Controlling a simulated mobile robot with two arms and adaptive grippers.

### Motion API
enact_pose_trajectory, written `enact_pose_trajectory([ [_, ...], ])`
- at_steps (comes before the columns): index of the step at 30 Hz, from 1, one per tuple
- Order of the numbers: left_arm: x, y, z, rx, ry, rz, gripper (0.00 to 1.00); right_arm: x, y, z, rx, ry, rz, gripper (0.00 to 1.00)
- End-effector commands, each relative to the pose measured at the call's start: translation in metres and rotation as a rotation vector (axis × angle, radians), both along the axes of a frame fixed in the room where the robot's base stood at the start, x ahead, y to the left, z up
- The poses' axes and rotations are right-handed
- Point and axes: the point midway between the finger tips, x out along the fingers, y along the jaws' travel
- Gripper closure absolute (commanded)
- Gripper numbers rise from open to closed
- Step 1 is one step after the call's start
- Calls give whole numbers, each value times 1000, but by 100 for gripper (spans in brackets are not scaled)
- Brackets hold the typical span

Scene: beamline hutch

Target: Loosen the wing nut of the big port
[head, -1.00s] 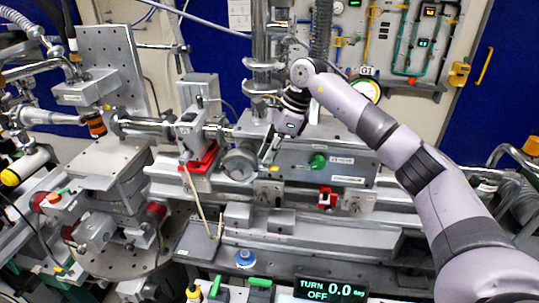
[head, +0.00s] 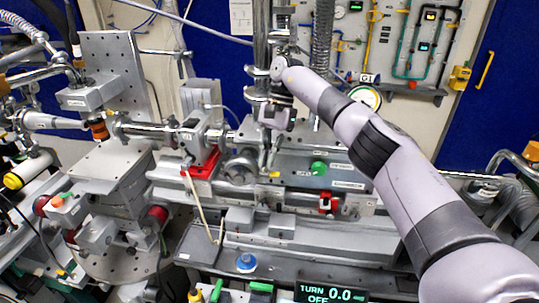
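My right arm comes in from the right and its gripper (head: 271,146) points down at the front of the long grey metal housing (head: 325,168). It is close to a round grey flange (head: 240,168) on the left, which may be the big port; no label shows which port it is. The wing nut cannot be made out at this size. The fingers are small and partly merged with the metal behind, so I cannot tell how far apart they are or whether they touch anything. My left gripper is not in view.
Vertical pipes (head: 262,50) stand right behind my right gripper. A red clamp block (head: 328,203) and a green knob (head: 319,168) sit to its right. A red-based valve block (head: 200,165) and a thin hanging cable (head: 200,205) are to its left. A blue-topped cap (head: 246,261) lies in front.

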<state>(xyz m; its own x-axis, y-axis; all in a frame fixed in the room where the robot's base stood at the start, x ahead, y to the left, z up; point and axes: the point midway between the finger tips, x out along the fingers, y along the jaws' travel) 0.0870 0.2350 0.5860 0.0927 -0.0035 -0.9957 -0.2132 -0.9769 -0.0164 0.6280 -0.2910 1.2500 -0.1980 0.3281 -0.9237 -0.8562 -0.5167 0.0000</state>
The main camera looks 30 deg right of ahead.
Motion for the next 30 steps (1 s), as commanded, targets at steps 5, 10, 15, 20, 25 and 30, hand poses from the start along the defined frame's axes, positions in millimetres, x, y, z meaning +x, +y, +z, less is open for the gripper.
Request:
enact_pose_trajectory([
  [5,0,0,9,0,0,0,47,1,1,1,-3,2,125,100],
  [10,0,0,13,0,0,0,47,2,2,0,-2,2,215,100],
  [15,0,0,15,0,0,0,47,2,2,-1,-3,1,267,100],
  [20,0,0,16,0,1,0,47,2,2,-2,-3,2,290,100],
  [25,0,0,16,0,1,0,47,2,2,-2,-3,1,296,100],
  [30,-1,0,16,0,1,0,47,2,2,-3,-3,2,295,100],
])
